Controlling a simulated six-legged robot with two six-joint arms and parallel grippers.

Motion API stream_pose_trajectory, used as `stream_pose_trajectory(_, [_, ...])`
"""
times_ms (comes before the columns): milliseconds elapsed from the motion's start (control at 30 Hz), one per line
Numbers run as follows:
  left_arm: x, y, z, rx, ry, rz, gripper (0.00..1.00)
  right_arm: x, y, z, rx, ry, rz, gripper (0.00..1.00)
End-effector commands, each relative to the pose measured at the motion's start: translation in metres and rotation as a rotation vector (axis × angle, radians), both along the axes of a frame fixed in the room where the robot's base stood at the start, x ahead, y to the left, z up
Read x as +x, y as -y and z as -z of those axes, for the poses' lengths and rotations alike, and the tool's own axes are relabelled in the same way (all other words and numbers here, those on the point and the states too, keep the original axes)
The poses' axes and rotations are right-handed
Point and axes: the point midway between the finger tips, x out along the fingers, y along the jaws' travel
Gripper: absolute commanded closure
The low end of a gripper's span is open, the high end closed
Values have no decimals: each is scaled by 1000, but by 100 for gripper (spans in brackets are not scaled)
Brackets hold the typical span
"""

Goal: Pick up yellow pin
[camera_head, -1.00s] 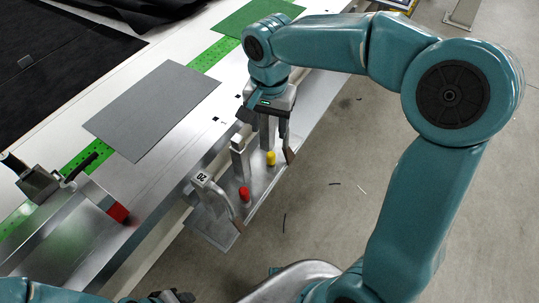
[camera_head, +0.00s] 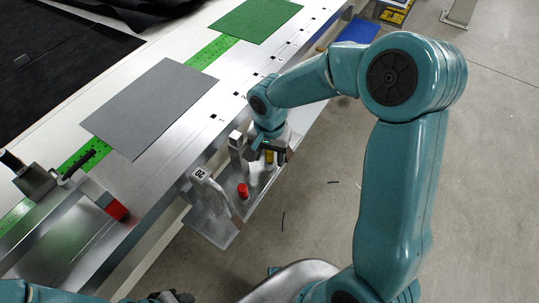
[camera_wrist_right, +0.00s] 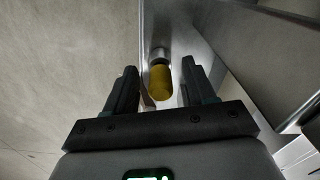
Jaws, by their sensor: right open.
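The yellow pin (camera_head: 269,157) stands on the metal side shelf, partly hidden by my right gripper (camera_head: 270,149) in the head view. In the right wrist view the yellow pin (camera_wrist_right: 160,81) appears between the two dark fingers of my right gripper (camera_wrist_right: 158,75). Those fingers are open, with a visible gap on the pin's right side.
A red pin (camera_head: 243,191) stands nearer on the same shelf (camera_head: 212,228), beside a bracket marked 20 (camera_head: 201,174). A metal block (camera_head: 236,143) stands left of my right gripper. The table holds a grey sheet (camera_head: 150,108) and a green sheet (camera_head: 255,20). Floor to the right is open.

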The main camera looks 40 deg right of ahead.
Motion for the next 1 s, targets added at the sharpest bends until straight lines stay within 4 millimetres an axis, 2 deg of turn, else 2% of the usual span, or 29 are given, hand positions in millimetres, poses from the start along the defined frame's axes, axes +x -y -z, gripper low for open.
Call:
stream_pose_trajectory(67, [0,0,0,0,0,0,57,0,0,0,0,0,0,46])
stream_pose_trajectory(100, [0,0,0,0,0,0,57,0,0,0,0,0,0,52])
stream_pose_trajectory(233, [0,0,0,0,0,0,57,0,0,0,0,0,0,94])
stream_pose_trajectory(267, [0,0,0,0,0,0,57,0,0,0,0,0,0,100])
stream_pose_trajectory(667, [0,0,-1,0,0,0,57,0,0,-6,0,1,0,100])
stream_pose_trajectory(867, [0,0,-3,0,0,0,57,1,0,-34,0,5,0,100])
stream_pose_trajectory(1000, [0,0,-5,0,0,0,57,1,0,-66,0,6,0,100])
